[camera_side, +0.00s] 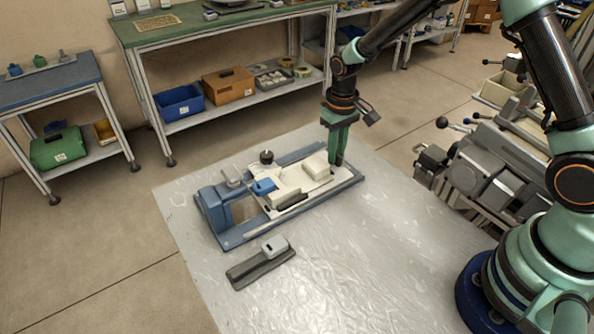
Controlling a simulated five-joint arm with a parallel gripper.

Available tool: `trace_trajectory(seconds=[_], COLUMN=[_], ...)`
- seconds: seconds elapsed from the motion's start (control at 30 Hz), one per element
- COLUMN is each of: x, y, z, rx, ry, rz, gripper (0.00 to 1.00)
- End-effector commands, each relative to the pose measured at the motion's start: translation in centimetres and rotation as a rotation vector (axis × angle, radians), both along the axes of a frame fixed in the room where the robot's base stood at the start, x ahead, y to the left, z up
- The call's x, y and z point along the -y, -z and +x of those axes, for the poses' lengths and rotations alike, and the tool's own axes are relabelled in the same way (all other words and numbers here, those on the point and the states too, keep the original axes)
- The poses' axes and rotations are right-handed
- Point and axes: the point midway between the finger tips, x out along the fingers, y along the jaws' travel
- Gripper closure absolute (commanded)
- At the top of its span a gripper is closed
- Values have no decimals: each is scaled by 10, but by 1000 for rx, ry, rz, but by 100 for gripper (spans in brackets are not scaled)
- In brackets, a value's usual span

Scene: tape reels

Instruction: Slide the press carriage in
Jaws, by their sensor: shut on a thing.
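The press (211,204) is a blue frame with an upright housing at its left end, lying on the pale table. A cream block (316,165) is at the carriage's right end. My gripper (336,163) points down at the right end of the carriage, fingers close together beside the cream block. The fingers are shut on a part of the carriage there, but the gripped part is mostly hidden by them.
A dark grey holder with a light block (274,246) lies on the table in front of the press. A black knob (266,156) stands at the press's back edge. Grey machinery (490,165) stands off to the right. The front of the tabletop (350,270) is clear.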

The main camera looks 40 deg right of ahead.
Motion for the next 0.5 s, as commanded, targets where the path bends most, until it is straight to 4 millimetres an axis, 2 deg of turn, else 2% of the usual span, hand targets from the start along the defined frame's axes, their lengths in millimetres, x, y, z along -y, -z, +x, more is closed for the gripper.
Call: trace_trajectory(seconds=[0.27,0.37,0.5], x=[-2,-18,-50], y=[-1,-1,-1], z=[0,1,1], rx=[-2,-1,-2], ry=[1,-4,-6], rz=[0,0,0], gripper=[100,100,100])
